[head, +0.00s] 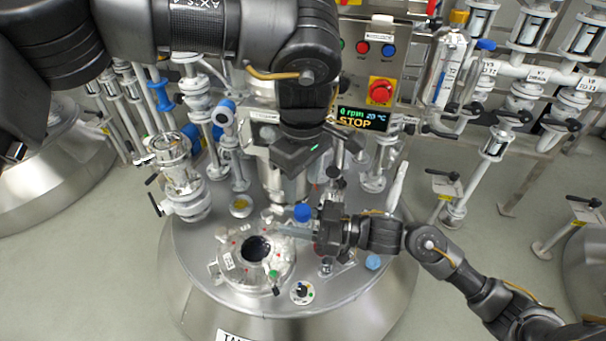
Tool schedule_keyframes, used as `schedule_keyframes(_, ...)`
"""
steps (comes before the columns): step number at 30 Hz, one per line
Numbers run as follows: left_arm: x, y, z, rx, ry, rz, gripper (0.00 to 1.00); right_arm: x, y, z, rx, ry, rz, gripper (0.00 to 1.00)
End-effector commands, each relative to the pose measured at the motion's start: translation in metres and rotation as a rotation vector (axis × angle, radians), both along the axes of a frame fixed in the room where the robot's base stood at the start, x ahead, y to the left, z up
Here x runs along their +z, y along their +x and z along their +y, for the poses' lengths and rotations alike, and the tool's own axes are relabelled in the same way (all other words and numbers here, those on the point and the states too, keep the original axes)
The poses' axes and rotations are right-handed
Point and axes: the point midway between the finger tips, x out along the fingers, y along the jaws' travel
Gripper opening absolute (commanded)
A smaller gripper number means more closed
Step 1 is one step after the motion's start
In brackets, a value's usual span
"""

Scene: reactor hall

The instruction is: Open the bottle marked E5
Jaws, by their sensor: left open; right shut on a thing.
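A small bottle with a blue cap (302,212) is above the reactor lid, beside the open port. Its body is mostly hidden by my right gripper, and no E5 mark is readable. My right gripper (297,230) reaches in from the right and is shut on the bottle below the cap, which is still on. The bottle looks roughly upright. My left gripper (294,168) points down from above, open and empty, a little higher than the cap in the picture; its fingertips are hard to make out.
The open round port (257,249) is in the steel reactor lid (215,290). Valves and pipes (185,180) stand at the left. A control panel with a red knob (381,91) and a STOP display (362,118) is behind.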

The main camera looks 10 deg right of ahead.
Motion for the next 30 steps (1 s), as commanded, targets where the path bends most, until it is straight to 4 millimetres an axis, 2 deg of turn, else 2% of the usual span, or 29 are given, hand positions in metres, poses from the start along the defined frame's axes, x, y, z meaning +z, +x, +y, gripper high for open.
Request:
schedule_keyframes(6,-0.035,-0.001,0.0,0.001,0.0,0.004,0.49,0.0,0.0,0.0,0.0,0.0,0.0,0.0)
schedule_keyframes(12,-0.059,-0.001,0.0,0.001,-0.001,0.004,0.49,0.0,0.0,0.0,0.0,0.0,0.0,0.0)
schedule_keyframes(18,-0.069,-0.001,0.0,0.001,-0.002,0.002,0.49,0.0,0.0,0.0,0.001,0.0,0.0,0.0)
schedule_keyframes(25,-0.07,-0.001,0.0,0.002,-0.002,0.002,0.49,0.0,0.0,0.0,0.001,0.0,0.0,0.0)
schedule_keyframes(30,-0.069,0.0,0.0,0.002,-0.002,0.002,0.28,0.0,0.0,0.0,0.0,0.0,0.0,0.0)
